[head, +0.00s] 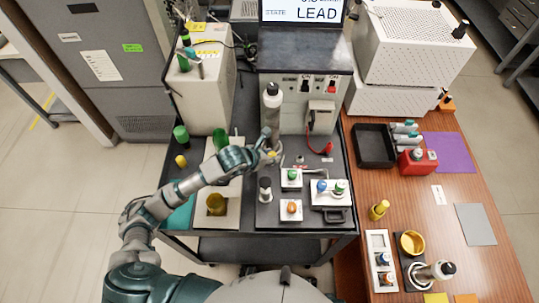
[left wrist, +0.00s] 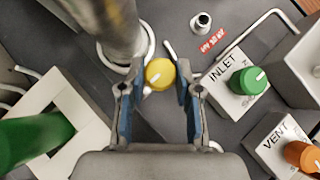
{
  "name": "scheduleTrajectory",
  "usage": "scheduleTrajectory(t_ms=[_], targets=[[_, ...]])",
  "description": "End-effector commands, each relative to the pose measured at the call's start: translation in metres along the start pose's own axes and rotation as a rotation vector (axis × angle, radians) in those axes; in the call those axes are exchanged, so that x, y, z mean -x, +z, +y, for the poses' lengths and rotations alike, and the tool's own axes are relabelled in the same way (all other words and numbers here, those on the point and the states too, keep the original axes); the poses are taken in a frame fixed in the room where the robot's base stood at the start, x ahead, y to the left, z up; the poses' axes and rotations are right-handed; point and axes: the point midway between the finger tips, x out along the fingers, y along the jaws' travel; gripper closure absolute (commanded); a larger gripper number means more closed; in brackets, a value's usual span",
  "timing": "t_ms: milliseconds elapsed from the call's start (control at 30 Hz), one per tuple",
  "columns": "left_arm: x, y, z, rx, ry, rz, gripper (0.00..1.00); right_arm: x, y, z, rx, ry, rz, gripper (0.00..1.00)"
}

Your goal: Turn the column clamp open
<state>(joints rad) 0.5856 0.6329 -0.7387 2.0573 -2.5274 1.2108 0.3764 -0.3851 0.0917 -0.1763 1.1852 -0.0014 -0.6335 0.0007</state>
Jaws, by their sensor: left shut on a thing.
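The grey column (head: 271,112) stands upright on the dark bench in front of the pale instrument. The column (left wrist: 105,25) also shows at the top left of the left wrist view, with its foot in a white ring. The column clamp's round yellow knob (left wrist: 160,74) lies beside that foot. My left gripper (head: 270,156) reaches in from the left to the column's base. In the left wrist view its two fingers stand either side of the yellow knob and grip it. In the head view the hand hides most of the knob. My right gripper is not in view.
The INLET block with its green knob (left wrist: 249,80) and the VENT block with its orange knob (left wrist: 302,155) sit to the right. A green cylinder (left wrist: 35,138) stands at the left.

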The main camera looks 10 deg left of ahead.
Motion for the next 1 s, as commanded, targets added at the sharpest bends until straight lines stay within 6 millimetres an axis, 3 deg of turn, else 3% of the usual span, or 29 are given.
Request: scheduleTrajectory(t_ms=[233,267,300,667,767,1000], targets=[[0.002,0.004,0.003,0.000,0.005,-0.013,1.00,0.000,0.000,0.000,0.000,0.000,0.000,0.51],[0.002,0.004,0.003,0.000,0.005,-0.012,0.60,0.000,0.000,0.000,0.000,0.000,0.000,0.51],[0.002,0.004,0.003,0.000,0.005,-0.012,0.57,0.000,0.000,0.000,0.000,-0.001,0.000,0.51],[0.007,0.001,0.002,-0.001,0.002,-0.006,0.57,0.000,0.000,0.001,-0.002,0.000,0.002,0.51],[0.021,0.001,0.003,-0.001,0.004,-0.006,0.57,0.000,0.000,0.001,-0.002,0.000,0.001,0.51],[0.075,0.001,0.003,-0.003,0.003,-0.007,0.57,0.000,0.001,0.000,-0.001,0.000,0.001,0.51]])
